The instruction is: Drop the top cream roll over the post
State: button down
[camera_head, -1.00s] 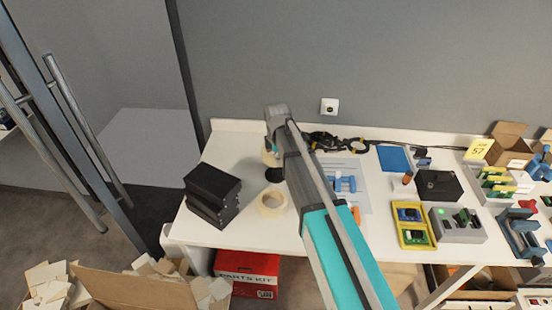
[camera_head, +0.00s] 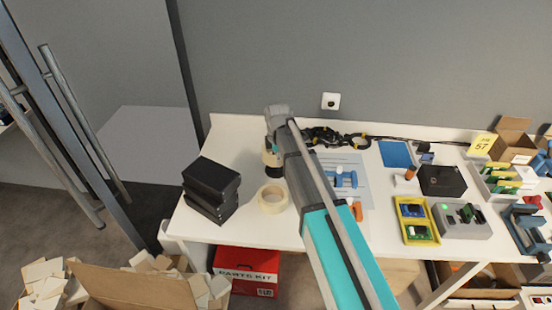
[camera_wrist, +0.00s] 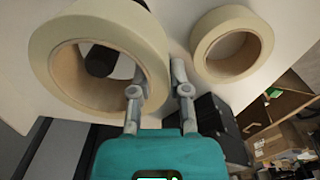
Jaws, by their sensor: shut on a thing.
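My gripper (camera_wrist: 162,85) is shut on the wall of a cream roll (camera_wrist: 50,45), large at the left of the wrist view. In the head view the held roll (camera_head: 268,158) is partly hidden behind my arm. The dark post (camera_wrist: 101,60) shows through the roll's hole in the wrist view. In the head view a black part (camera_head: 275,173) shows just below the roll. I cannot tell how far the roll is down around the post. A second cream roll (camera_head: 272,199) lies flat on the table, and also shows at right in the wrist view (camera_wrist: 250,20).
Stacked black boxes (camera_head: 211,180) stand left of the loose roll. Black cables (camera_head: 335,137) lie behind my arm. Blue and orange parts, a yellow tray (camera_head: 402,226) and a grey device (camera_head: 455,228) are to the right. The white table (camera_head: 240,148) is clear around the loose roll.

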jog(key=shift+f, duration=0.2)
jog(key=c, duration=0.5)
grip_release()
jog(key=shift+r, duration=0.1)
jog(key=o, duration=0.4)
jog(key=shift+r+p, duration=4.05)
